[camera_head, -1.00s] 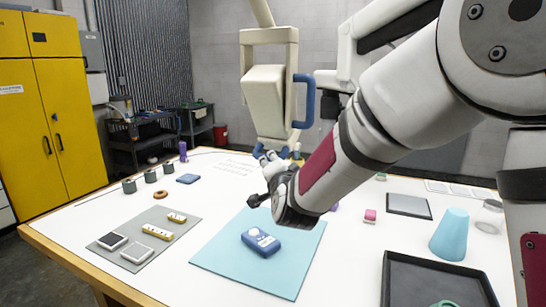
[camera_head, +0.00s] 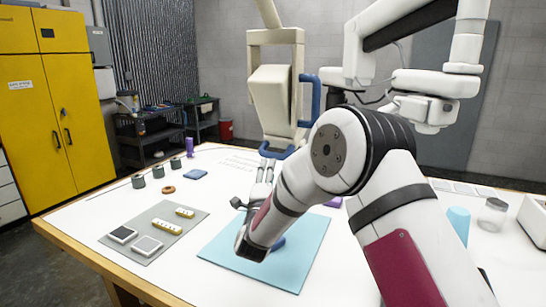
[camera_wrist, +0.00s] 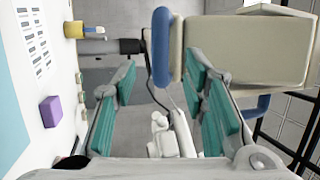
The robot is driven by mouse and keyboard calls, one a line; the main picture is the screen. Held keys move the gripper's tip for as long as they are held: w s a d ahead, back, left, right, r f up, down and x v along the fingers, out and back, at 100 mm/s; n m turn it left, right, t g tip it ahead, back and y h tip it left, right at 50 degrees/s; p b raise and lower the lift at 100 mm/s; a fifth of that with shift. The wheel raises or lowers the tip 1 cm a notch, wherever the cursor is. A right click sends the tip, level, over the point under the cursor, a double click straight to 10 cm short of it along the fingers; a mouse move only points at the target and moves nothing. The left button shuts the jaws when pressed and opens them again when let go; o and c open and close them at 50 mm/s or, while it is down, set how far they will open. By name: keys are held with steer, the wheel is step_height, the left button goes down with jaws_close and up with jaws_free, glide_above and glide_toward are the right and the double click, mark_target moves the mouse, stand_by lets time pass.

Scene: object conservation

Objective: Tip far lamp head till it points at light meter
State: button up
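The beige lamp head (camera_head: 274,92) hangs in a beige yoke above the back of the table in the head view. A blue bar (camera_head: 280,152) runs along its lower edge and a blue handle (camera_head: 310,98) along its right side. My gripper (camera_head: 266,165) is just below the lower bar, pointing up at it. In the wrist view its teal-padded fingers (camera_wrist: 163,66) are open. The blue bar (camera_wrist: 162,48) shows between their tips; I cannot tell if they touch. The blue light meter (camera_head: 279,243) on the light blue mat (camera_head: 300,262) is mostly hidden by my forearm.
A grey mat (camera_head: 155,232) with small blocks lies at left, near several grey cylinders. White jointed apparatus (camera_head: 432,90) is behind my arm. A purple block (camera_wrist: 50,111) shows in the wrist view.

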mark_target(273, 156)
steer(key=x, duration=0.8)
steer(key=shift+w+d, duration=0.1)
steer(key=shift+w, duration=0.25)
steer(key=shift+c, duration=0.6)
jaws_close()
